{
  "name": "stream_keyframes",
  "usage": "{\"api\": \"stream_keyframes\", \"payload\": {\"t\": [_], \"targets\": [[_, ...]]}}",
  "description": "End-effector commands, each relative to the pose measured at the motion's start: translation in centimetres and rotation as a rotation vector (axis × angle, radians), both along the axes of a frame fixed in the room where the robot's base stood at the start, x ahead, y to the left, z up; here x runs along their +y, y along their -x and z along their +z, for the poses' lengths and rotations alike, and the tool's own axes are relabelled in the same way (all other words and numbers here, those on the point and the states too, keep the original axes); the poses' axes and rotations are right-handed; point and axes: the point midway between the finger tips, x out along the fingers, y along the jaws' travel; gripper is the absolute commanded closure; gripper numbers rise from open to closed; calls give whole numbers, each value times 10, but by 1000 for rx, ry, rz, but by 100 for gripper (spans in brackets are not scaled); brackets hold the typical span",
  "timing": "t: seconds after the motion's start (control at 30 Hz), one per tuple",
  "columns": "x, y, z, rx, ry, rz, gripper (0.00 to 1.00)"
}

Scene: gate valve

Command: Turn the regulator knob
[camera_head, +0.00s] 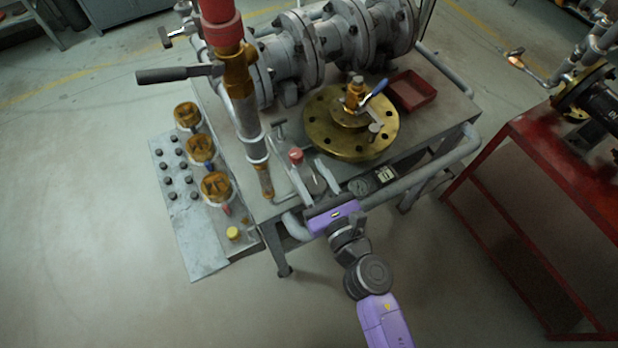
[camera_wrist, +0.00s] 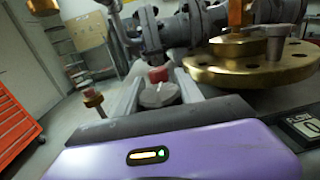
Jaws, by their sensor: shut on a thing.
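The regulator knob appears as a red-topped part (camera_head: 295,155) on a grey body, at the front of the workbench. It also shows in the wrist view (camera_wrist: 158,75). My gripper (camera_head: 306,164) reaches it from the front of the bench, with one grey finger on either side. In the wrist view my gripper (camera_wrist: 160,72) is closed around the red top and the grey body (camera_wrist: 160,95) sits between the fingers. The exact contact between fingertips and knob is too small to make out.
A brass flange (camera_head: 350,130) with a blue-handled valve lies right of the knob. A red tray (camera_head: 411,90) is behind it. A slanted pipe with a red top (camera_head: 220,30) rises at left.

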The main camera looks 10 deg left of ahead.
Motion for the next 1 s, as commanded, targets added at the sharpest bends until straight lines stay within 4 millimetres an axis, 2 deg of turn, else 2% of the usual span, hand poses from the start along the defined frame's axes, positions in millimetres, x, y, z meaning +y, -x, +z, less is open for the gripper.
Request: {"api": "stream_keyframes", "payload": {"t": [0.67,1.0], "targets": [[-5,-2,-2,-1,-1,-215,97],[-10,-4,-2,-2,-2,-414,97]]}}
